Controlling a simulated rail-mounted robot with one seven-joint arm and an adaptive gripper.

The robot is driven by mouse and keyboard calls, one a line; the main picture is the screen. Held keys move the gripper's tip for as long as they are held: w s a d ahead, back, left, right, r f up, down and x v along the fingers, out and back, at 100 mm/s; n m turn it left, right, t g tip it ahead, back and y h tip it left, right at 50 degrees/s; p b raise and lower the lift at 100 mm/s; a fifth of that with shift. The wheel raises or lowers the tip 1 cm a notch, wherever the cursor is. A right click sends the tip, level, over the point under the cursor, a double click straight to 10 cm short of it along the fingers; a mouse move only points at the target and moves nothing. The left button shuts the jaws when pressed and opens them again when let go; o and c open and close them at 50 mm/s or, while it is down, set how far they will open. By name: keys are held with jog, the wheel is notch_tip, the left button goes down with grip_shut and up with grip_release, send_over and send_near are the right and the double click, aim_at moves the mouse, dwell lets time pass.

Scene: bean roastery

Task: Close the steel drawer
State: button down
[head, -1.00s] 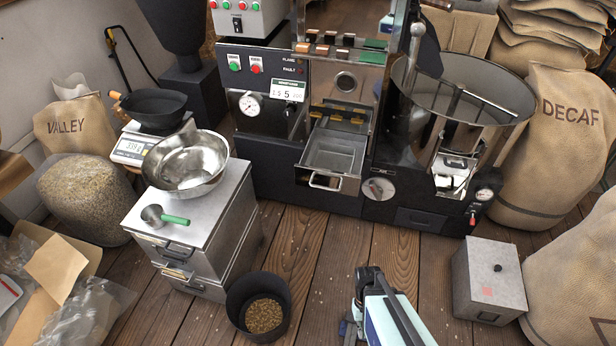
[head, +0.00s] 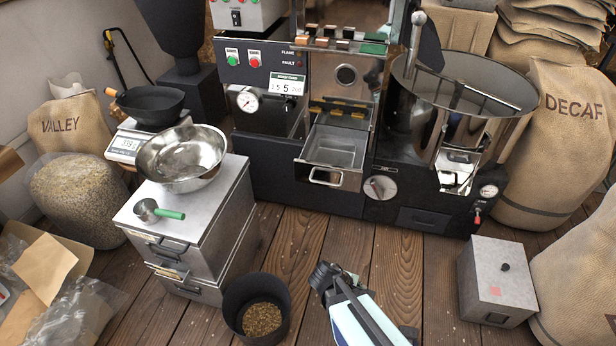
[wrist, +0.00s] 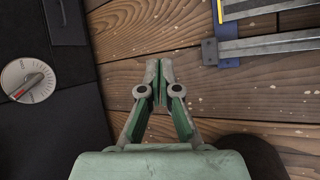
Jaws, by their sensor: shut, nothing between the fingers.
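A steel drawer (head: 335,148), an open-topped tray with a bar handle on its front, sticks out of the front of the dark roaster (head: 290,165). Its inside looks empty. My gripper (head: 322,276) is low over the floor, in front of the roaster and well short of the drawer, touching nothing visible. In the wrist view my gripper (wrist: 158,88) shows its green fingers closed together, with nothing between them, over the planks. The drawer does not show clearly in the wrist view.
A steel cabinet (head: 225,205) with a bowl (head: 182,158) and green-handled scoop (head: 158,211) stands left. A dark bucket of beans (head: 258,308) sits on the floor left of my gripper. A grey box (head: 497,280) stands right. Floor before the roaster is clear.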

jog(key=w+a+r+n+t+b, duration=0.3)
jog(key=w+a+r+n+t, duration=0.65)
jog(key=w, duration=0.35)
jog(key=n+t+y, duration=0.4)
jog(key=n+t, duration=0.1)
jog(key=n, duration=0.6)
send_near(310, 164)
jog(key=w+b, duration=0.1)
jog(key=w, duration=0.1)
jog(key=w+d+b, duration=0.1)
jog(key=w, duration=0.1)
jog(key=w+b, duration=0.1)
jog(key=w, duration=0.2)
jog(key=shift+d+f+b, duration=0.1)
jog(key=shift+d+b, duration=0.05)
jog(key=shift+b, duration=0.15)
jog(key=shift+w, duration=0.15)
